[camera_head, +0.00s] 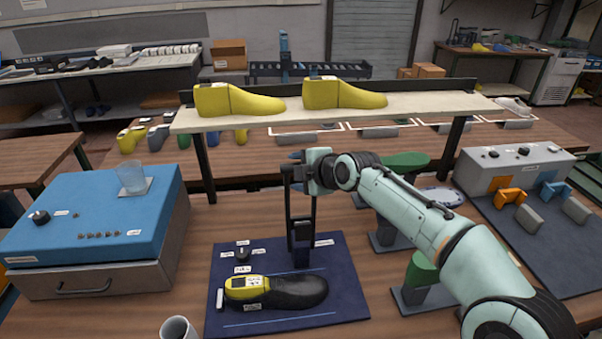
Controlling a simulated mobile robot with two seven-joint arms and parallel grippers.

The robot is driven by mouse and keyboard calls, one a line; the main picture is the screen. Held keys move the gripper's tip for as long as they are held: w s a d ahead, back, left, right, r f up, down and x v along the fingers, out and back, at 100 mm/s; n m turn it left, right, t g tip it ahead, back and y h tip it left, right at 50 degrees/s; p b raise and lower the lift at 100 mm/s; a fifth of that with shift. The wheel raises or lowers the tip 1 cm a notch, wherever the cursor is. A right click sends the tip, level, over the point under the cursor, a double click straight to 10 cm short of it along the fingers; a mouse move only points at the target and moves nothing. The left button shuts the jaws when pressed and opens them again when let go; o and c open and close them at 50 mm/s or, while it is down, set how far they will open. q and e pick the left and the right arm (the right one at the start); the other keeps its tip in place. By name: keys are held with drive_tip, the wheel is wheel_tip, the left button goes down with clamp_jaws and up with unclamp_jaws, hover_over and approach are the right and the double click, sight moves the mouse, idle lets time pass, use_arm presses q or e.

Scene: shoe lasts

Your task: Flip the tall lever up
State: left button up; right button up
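A dark blue board (345,295) lies on the wooden table in front of me. A tall black lever assembly (302,245) stands upright at its back edge, with thin upright bars rising from a block. My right gripper (298,172), on the arm from the right, is at the top of these bars. It overlaps them in view, so I cannot tell whether it touches or grips them, or how far its fingers are apart. A black shoe last with a yellow heel part (285,291) lies on the board in front of the lever. My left gripper is not in view.
A blue-topped drawer box (95,225) with a glass (131,178) stands left. A raised shelf (420,103) with two yellow lasts crosses behind. A cup (178,328) is at front.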

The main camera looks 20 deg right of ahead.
drive_tip(key=shift+w+d+f, duration=0.2)
drive_tip(key=shift+d+f, duration=0.05)
drive_tip(key=shift+f, duration=0.3)
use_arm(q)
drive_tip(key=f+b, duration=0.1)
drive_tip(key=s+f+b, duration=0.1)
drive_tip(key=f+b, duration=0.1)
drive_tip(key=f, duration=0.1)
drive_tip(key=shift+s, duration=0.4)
use_arm(e)
drive_tip(key=v, duration=1.4)
drive_tip(key=shift+a+r, duration=0.3)
